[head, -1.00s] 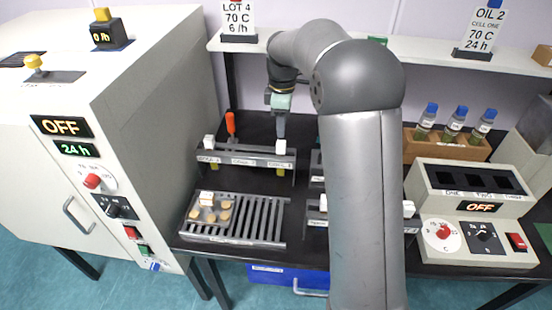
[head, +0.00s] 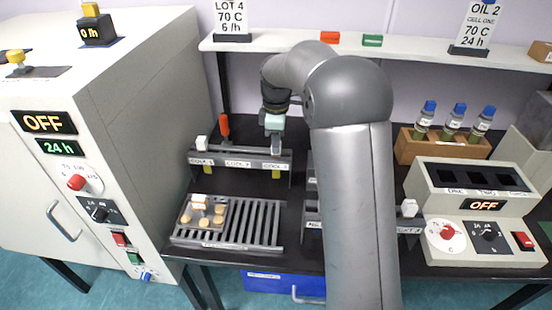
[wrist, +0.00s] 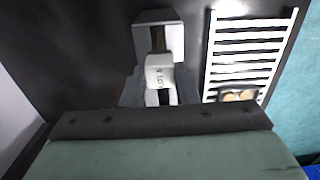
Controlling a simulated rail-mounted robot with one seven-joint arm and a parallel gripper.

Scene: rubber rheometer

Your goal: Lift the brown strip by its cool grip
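My gripper (head: 275,148) points down over the right end of the rear cooling rack (head: 230,161), at its third label. In the wrist view a white, lettered grip block (wrist: 160,74) stands between grey finger shapes on both sides. Whether the fingers press on it is unclear. A narrow brown piece (wrist: 158,40) shows beside the block, in the rack's slot. In the head view, the gripper hides the block, and a yellowish strip end (head: 275,174) hangs below the rack there. Another white grip (head: 202,142) stands at the rack's left end.
A slatted grey grate (head: 262,222) with a tray of small tan pieces (head: 190,215) lies in front. A red upright object (head: 225,126) stands behind the rack. The white oven (head: 150,100) is close on the left; an overhead shelf (head: 270,46) runs behind my arm.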

